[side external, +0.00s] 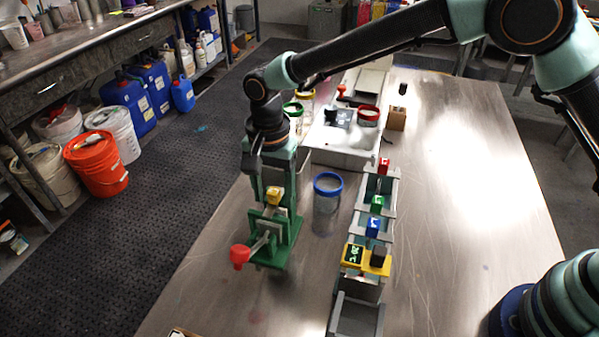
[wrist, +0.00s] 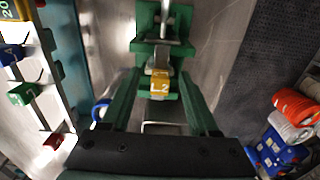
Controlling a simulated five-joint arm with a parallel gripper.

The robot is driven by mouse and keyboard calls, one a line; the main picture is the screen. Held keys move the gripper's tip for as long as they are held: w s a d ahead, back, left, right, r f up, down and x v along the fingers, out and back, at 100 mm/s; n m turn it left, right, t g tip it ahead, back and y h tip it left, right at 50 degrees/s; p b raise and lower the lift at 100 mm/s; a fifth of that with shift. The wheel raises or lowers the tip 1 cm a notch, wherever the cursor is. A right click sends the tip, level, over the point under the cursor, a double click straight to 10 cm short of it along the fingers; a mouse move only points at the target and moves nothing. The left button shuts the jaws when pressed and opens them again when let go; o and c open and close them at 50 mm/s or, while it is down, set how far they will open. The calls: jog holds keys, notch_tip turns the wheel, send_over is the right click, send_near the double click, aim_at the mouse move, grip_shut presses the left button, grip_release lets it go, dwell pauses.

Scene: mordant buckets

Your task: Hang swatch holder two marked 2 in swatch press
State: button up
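The swatch holder two (side external: 273,196) is a small yellow block; in the wrist view the yellow block (wrist: 160,85) carries a mark that reads like a 2. It sits at the green swatch press (side external: 283,237), which has a red knob on its lever; the press also shows in the wrist view (wrist: 146,18). My gripper (side external: 273,208) points down over the press. In the wrist view its fingers (wrist: 160,73) stand wide on either side of the yellow block, with gaps showing on both sides. What lies under the block is hidden.
A grey rack (side external: 361,200) to the right holds red, green and blue blocks, with a yellow display unit (side external: 355,254) toward its front. A blue-rimmed jar (side external: 327,200) stands between press and rack. A white tray (side external: 340,150) lies behind.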

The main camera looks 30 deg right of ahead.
notch_tip(320, 180, up, 12)
dwell(0.8)
jog(key=s+d+r+n+t, duration=0.15)
jog(key=d+r, duration=0.25)
jog(key=d, duration=0.4)
jog(key=s+d+r+n+t, duration=0.1)
jog(key=s+d+r+n, duration=0.25)
jog(key=d, duration=0.55)
jog(key=s+d+f+n+t, duration=0.2)
jog(key=s+d+n+t, duration=0.1)
jog(key=s+d, duration=0.5)
jog(key=d+n, duration=0.1)
jog(key=d, duration=0.2)
jog(key=shift+s+d+f, duration=0.2)
jog(key=shift+s+f, duration=0.15)
jog(key=shift+s, duration=0.05)
